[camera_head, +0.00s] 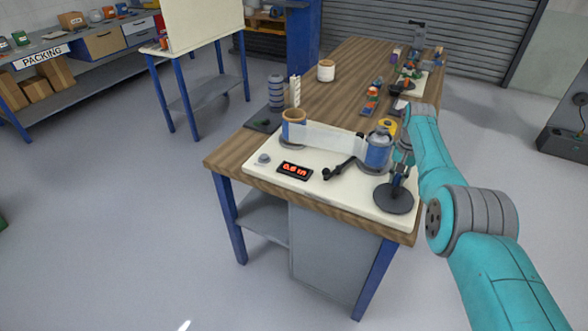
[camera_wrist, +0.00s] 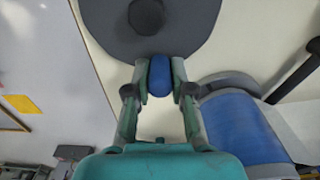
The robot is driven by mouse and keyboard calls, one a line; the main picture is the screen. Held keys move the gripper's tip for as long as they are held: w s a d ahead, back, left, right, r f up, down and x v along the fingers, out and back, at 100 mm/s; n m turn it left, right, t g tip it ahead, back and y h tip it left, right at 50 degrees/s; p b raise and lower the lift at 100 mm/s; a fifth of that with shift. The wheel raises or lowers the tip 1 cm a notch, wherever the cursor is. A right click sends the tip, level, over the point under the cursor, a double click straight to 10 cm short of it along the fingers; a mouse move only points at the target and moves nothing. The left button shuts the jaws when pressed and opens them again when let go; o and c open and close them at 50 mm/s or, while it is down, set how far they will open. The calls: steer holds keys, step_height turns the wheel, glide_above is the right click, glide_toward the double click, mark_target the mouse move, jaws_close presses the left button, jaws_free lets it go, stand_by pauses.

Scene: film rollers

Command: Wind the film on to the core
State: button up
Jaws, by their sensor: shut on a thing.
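A cream winding unit (camera_head: 330,193) sits on the wooden bench. An orange-brown roll (camera_head: 293,130) stands at its left and a blue core (camera_head: 378,152) at its right. A pale, see-through film strip (camera_head: 328,137) spans from the roll to the core. A dark crank disc (camera_head: 393,199) lies at the unit's front right corner; its hub shows in the wrist view (camera_wrist: 146,16). My gripper (camera_wrist: 160,82) is shut on the blue crank handle (camera_wrist: 159,70), beside the disc's hub. The blue core (camera_wrist: 242,126) is close to the right of my fingers. The handle is hidden in the head view.
A dark lever arm (camera_head: 340,169) and a red-lit display (camera_head: 294,171) are on the unit. Behind it stand a grey stack (camera_head: 276,92), a white pot (camera_head: 326,70) and a yellow ring (camera_head: 388,125). More parts lie farther back; the bench's middle is mostly clear.

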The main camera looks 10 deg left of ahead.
mark_target(379, 188)
steer(key=shift+w, duration=0.1)
steer(key=shift+a+r, duration=0.2)
steer(key=shift+a, duration=0.75)
steer(key=shift+s+a, duration=0.25)
steer(key=shift+a, duration=0.25)
steer(key=shift+s+a, duration=0.2)
steer(key=shift+a, duration=0.4)
steer(key=shift+s+a+f, duration=0.15)
steer(key=shift+s+a, duration=0.25)
steer(key=shift+s, duration=0.1)
steer(key=shift+s+a, duration=0.3)
steer(key=shift+s, duration=0.1)
steer(key=shift+f, duration=0.1)
